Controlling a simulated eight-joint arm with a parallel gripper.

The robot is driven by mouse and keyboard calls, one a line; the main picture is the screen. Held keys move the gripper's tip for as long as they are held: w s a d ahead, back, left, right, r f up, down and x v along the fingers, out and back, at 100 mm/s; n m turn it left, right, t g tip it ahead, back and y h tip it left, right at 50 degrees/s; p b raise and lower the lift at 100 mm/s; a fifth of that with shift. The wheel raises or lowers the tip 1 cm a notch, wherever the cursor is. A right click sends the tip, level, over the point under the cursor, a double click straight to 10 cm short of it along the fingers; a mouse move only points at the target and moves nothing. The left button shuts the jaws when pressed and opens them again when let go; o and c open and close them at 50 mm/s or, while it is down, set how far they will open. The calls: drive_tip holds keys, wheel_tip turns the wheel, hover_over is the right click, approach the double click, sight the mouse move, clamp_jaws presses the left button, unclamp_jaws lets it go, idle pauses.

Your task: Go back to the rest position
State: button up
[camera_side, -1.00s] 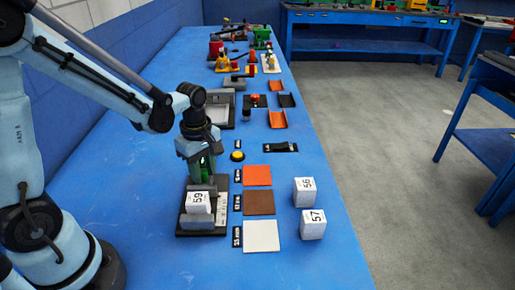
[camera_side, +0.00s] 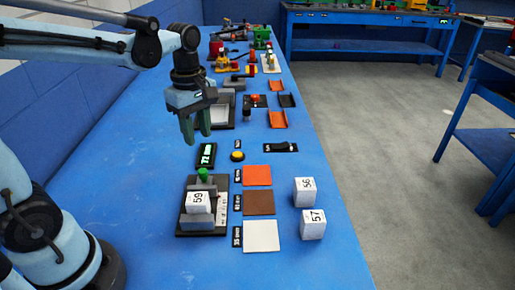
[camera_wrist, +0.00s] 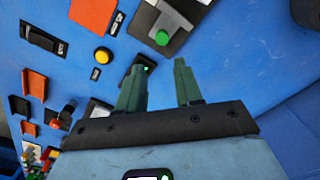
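My gripper (camera_side: 196,126) is raised above the blue table, behind the dark clamp fixture (camera_side: 222,190). Its two green fingers are apart with nothing between them, also seen in the wrist view (camera_wrist: 158,88). A white cube marked 59 (camera_side: 199,202) sits in the fixture between grey blocks. A green knob (camera_side: 203,174) stands at the back of the fixture; it also shows in the wrist view (camera_wrist: 162,38). A small display with green digits (camera_side: 206,155) lies behind the fixture.
White cubes marked 56 (camera_side: 304,191) and 57 (camera_side: 313,224) stand at the right. Orange (camera_side: 257,175), brown (camera_side: 259,203) and white (camera_side: 261,236) squares lie beside the fixture. A yellow button (camera_side: 237,156) is nearby.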

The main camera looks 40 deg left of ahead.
drive_tip(key=shift+r, duration=0.25)
drive_tip(key=shift+s, duration=0.1)
drive_tip(key=s+d+m+t, duration=0.1)
drive_tip(key=m+t, duration=0.1)
drive_tip(key=m, duration=0.4)
drive_tip(key=s+d+m+t, duration=0.1)
drive_tip(key=m+t, duration=0.1)
drive_tip(key=m, duration=0.4)
drive_tip(key=s+d+f+m+t, duration=0.1)
drive_tip(key=s+d+m+t, duration=0.1)
drive_tip(key=m, duration=0.4)
drive_tip(key=shift+t, duration=0.6)
drive_tip(key=shift+o, duration=0.2)
